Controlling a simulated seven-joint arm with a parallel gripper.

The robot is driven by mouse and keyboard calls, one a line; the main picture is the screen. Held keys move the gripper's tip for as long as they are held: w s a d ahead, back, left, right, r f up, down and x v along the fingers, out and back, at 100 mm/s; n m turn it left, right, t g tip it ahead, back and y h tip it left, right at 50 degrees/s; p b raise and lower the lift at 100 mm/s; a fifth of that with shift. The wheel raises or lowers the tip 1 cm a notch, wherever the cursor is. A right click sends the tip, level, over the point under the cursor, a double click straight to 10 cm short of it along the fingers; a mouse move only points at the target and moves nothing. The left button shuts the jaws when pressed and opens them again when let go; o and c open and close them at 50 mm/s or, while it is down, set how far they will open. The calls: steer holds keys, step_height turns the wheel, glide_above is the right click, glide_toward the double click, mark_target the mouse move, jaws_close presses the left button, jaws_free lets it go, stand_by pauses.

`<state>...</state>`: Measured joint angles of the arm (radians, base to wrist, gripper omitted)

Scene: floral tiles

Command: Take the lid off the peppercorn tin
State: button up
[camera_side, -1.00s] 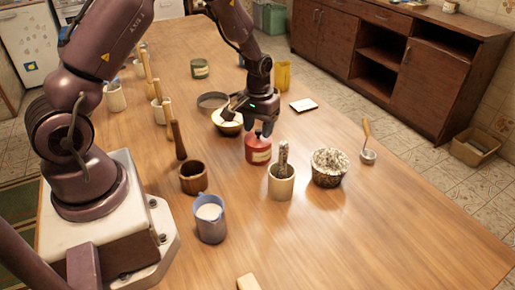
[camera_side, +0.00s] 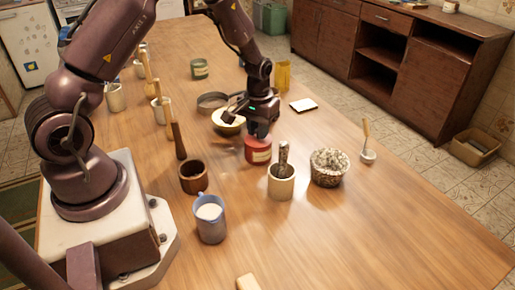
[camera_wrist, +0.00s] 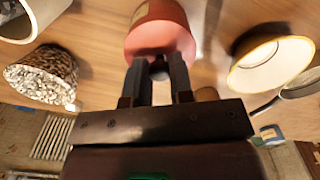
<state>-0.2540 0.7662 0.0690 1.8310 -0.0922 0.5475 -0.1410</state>
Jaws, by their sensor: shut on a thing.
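The red tin with a pale label (camera_side: 258,153) stands upright on the wooden table, and I take it as the peppercorn tin. It also shows at the top of the wrist view (camera_wrist: 160,36), with its red lid facing my fingers. My gripper (camera_side: 260,134) is directly above the tin, pointing down. In the wrist view its fingers (camera_wrist: 159,70) are closed on a small dark knob at the middle of the lid. The lid appears seated on the tin; the fingers partly hide the knob.
A pale pot with a pestle (camera_side: 281,184) and a speckled bowl (camera_side: 328,170) stand close by, front right. A cream-lined bowl (camera_side: 228,128) is just behind left. A wooden mortar (camera_side: 193,178) and blue-grey jug (camera_side: 210,224) stand front left. The table's front right is clear.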

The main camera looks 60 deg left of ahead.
mark_target(262, 145)
steer(key=shift+r, duration=0.25)
steer(key=shift+r, duration=2.2)
steer(key=shift+m, duration=0.3)
steer(key=w+f, duration=0.2)
steer(key=w, duration=0.2)
steer(key=w+f, duration=0.2)
steer(key=w, duration=0.2)
steer(key=w+f, duration=0.2)
steer(key=w, duration=0.2)
steer(key=shift+d+f, duration=0.2)
steer(key=shift+d, duration=0.1)
steer(key=shift+w+a+f, duration=0.1)
steer(key=shift+w+f, duration=0.35)
steer(key=shift+f, duration=1.55)
